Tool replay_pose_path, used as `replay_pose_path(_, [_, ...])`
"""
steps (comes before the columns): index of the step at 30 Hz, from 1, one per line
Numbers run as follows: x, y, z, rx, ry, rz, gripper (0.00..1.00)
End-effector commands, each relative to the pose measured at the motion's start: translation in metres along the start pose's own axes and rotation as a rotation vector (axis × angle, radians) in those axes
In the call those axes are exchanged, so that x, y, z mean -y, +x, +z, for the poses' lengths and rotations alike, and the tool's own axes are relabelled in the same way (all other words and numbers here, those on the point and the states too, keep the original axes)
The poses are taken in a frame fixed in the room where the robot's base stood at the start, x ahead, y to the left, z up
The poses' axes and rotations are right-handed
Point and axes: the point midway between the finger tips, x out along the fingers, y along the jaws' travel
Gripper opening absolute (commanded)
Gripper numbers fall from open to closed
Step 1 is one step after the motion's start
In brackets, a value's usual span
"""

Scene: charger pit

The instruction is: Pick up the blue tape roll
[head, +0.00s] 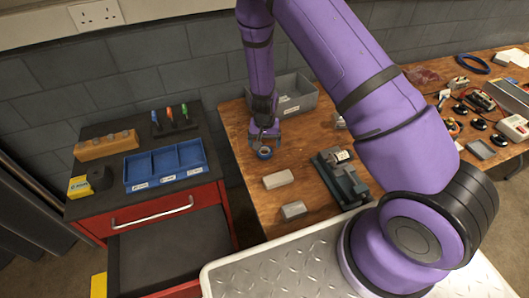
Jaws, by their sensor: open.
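The blue tape roll (264,153) lies on the wooden workbench (240,118), near its left edge. My gripper (264,138) points down just above and behind the roll, with its fingers open. From this view I cannot tell whether the fingers are around the roll or still apart from it. My purple arm comes down from above and covers part of the bench to the right.
A grey bin (295,100) stands close behind my gripper. Grey blocks (278,179) and a dark vise-like tool (341,180) lie in front. A red cabinet (160,205) with a blue tray (165,165) stands left. Clutter covers the bench's right side.

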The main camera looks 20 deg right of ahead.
Motion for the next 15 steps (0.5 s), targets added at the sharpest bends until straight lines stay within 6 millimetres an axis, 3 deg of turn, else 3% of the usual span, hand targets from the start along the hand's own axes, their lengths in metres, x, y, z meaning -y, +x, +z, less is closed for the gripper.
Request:
replay_pose_path(9, [0.0,0.041,0.003,0.002,0.001,0.0,0.91])
replay_pose_path(15, [0.0,0.05,0.003,0.001,0.001,0.0,0.91])
